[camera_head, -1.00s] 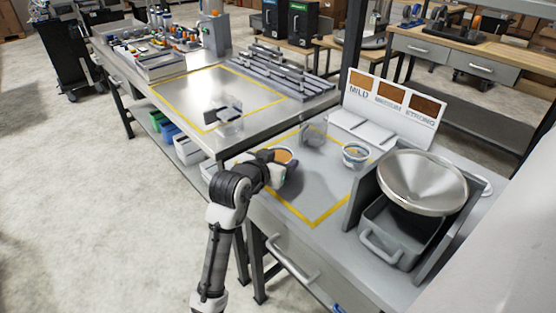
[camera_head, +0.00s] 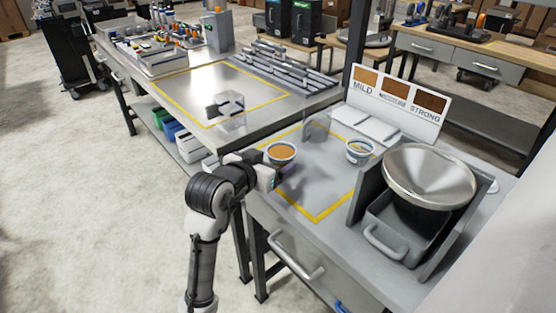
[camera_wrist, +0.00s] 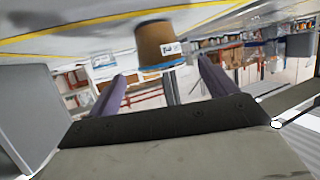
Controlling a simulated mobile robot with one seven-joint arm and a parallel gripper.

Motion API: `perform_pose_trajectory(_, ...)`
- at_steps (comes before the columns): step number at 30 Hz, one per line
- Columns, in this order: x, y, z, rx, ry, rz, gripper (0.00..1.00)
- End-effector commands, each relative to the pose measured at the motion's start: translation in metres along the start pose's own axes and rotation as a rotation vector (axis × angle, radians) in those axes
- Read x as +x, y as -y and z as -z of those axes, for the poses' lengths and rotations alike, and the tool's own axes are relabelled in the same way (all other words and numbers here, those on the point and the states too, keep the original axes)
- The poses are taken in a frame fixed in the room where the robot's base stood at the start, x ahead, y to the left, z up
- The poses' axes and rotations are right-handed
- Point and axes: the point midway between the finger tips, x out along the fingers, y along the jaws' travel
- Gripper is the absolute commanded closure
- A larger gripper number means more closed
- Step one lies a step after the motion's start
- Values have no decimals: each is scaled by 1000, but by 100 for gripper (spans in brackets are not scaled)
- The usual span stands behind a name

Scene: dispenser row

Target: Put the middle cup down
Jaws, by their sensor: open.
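A cup with brown-orange contents (camera_head: 281,152) stands upright on the grey bench inside the yellow outline, near its left edge. In the wrist view, which is upside down, the brown cup (camera_wrist: 158,42) with a white label stands on the bench surface beyond my fingertips. My gripper (camera_head: 284,172) is open at the near side of this cup. A second cup, pale with a dark band (camera_head: 360,151), stands to the right. A clear domed item (camera_head: 317,127) stands between and behind them.
A grey bin with a metal bowl (camera_head: 430,175) stands at the right. A sign reading MILD to STRONG (camera_head: 398,100) stands behind pale pads (camera_head: 366,126). A clear container (camera_head: 230,110) is on the left bench. The outlined front area is clear.

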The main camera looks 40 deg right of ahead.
Motion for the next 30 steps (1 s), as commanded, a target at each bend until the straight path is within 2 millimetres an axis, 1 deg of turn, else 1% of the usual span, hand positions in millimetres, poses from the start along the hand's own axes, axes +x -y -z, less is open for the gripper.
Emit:
perform_pose_trajectory(1,-11,0,-2,3,-3,3,15)
perform_pose_trajectory(3,-25,1,-1,3,-3,3,15)
perform_pose_trajectory(6,-41,0,0,3,-2,2,15)
perform_pose_trajectory(9,-51,0,0,1,-1,0,15)
perform_pose_trajectory(13,-58,0,0,1,0,1,15)
perform_pose_trajectory(19,-59,0,0,1,-1,1,15)
perform_pose_trajectory(21,-62,7,4,-4,-18,20,15)
perform_pose_trajectory(23,-70,21,12,-13,-62,65,15)
perform_pose_trajectory(26,-104,68,37,-34,-204,218,15)
perform_pose_trajectory(27,-127,92,50,-40,-282,303,15)
perform_pose_trajectory(29,-170,128,68,-38,-409,445,15)
perform_pose_trajectory(30,-204,150,78,-30,-494,545,15)
